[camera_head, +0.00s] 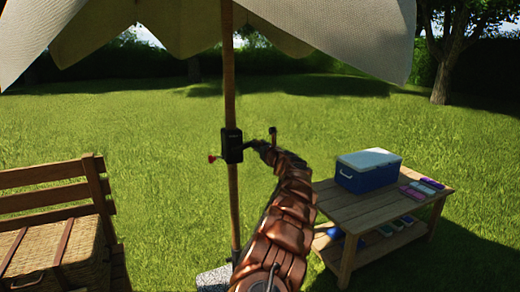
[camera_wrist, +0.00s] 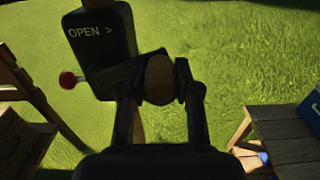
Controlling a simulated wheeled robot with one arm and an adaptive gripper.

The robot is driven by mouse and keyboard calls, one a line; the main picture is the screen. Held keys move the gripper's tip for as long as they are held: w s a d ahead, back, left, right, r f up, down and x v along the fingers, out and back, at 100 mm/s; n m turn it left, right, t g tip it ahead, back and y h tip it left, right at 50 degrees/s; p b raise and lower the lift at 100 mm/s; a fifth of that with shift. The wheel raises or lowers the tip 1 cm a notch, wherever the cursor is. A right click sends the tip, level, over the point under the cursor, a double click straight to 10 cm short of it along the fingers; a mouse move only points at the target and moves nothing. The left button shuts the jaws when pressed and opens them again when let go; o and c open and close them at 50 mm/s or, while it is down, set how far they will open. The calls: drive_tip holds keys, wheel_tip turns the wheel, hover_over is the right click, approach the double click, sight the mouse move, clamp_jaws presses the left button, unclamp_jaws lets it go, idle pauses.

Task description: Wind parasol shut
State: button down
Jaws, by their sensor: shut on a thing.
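The parasol's cream canopy (camera_head: 340,35) hangs across the top of the head view, its edge drooping in folds; its top is out of view. Its wooden pole (camera_head: 229,80) stands upright and carries a black winder housing (camera_head: 232,146). The housing (camera_wrist: 100,45) shows "OPEN >" in the wrist view. A red knob (camera_wrist: 68,79) sticks out at its left. My gripper (camera_wrist: 161,80) is shut on a round brown crank knob (camera_wrist: 159,82), just right of the housing's lower part. In the head view my gripper (camera_head: 264,144) is small and dark; the crank is hard to make out.
A wooden bench (camera_head: 45,177) with a wicker basket (camera_head: 50,255) stands at left. A wooden table (camera_head: 365,212) at right bears a blue cooler (camera_head: 368,171) and small coloured items; more lie on its lower shelf. The pole's pale base (camera_head: 214,279) is partly hidden. Open lawn lies behind.

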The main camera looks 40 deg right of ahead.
drive_tip(key=w+a+r+b, duration=0.1)
drive_tip(key=w+a+b, duration=0.25)
drive_tip(key=a, duration=0.35)
drive_tip(key=w+a+r+b, duration=0.1)
drive_tip(key=w+a+b, duration=0.1)
drive_tip(key=a+b, duration=0.45)
wheel_tip(320, 180, down, 9)
drive_tip(key=a+b, duration=0.1)
drive_tip(key=b, duration=0.4)
drive_tip(key=s+d+f+p, duration=0.2)
drive_tip(key=d+f+p, duration=0.1)
drive_tip(key=d, duration=0.3)
drive_tip(key=shift+s+d+f+p, duration=0.35)
drive_tip(key=shift+s+f, duration=0.05)
drive_tip(key=shift+f, duration=0.15)
drive_tip(key=c, duration=0.7)
unclamp_jaws()
idle(0.5)
